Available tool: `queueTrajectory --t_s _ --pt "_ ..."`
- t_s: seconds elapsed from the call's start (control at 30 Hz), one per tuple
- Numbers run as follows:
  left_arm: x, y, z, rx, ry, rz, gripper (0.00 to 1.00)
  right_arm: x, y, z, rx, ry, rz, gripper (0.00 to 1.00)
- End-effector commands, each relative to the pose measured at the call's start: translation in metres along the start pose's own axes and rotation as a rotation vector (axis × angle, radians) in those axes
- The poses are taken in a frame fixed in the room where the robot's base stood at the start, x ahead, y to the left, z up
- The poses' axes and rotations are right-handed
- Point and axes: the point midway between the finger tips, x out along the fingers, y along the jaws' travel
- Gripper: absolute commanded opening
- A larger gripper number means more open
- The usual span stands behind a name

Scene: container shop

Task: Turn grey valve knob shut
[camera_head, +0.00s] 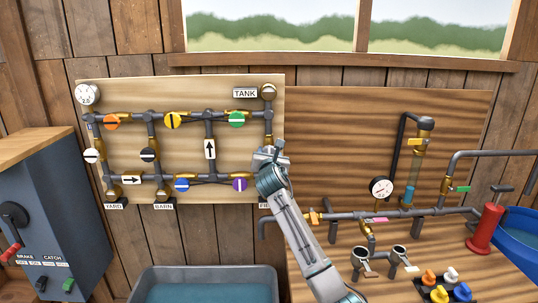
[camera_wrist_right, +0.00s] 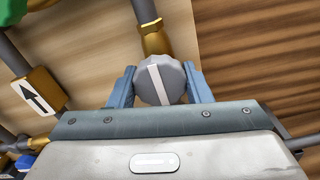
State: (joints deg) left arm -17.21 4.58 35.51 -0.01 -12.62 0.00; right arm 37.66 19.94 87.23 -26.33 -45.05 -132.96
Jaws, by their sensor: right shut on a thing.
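The grey valve knob (camera_wrist_right: 172,76) is a round, ridged knob with a white stripe, seen in the right wrist view. It sits on a brass valve body (camera_wrist_right: 155,38) on a vertical grey pipe. The stripe runs roughly in line with that pipe. My right gripper (camera_wrist_right: 161,86) has one blue-grey finger on each side of the knob and is shut on it. In the head view my right gripper (camera_head: 268,156) is at the lower right of the pipe board (camera_head: 185,95) and hides the knob. My left gripper is not in view.
Other coloured knobs sit on the same pipes: green (camera_head: 236,120), purple (camera_head: 240,185), blue (camera_head: 182,185), yellow (camera_head: 172,120). A TANK label (camera_head: 245,93) is at the top right. A workbench with a gauge (camera_head: 381,188) and pipes stands to the right, a water trough (camera_head: 160,272) below.

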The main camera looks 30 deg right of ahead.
Motion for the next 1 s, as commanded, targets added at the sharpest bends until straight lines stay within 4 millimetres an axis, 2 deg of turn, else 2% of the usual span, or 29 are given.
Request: queueTrajectory --t_s 0.37,1.0 --pt "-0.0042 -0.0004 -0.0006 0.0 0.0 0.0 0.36 -0.0002 0.0004 0.0001 0.105 0.001 0.0 0.22" --pt "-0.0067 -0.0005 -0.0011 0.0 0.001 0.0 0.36 -0.0002 0.0007 -0.0015 0.678 0.002 0.0 0.22"
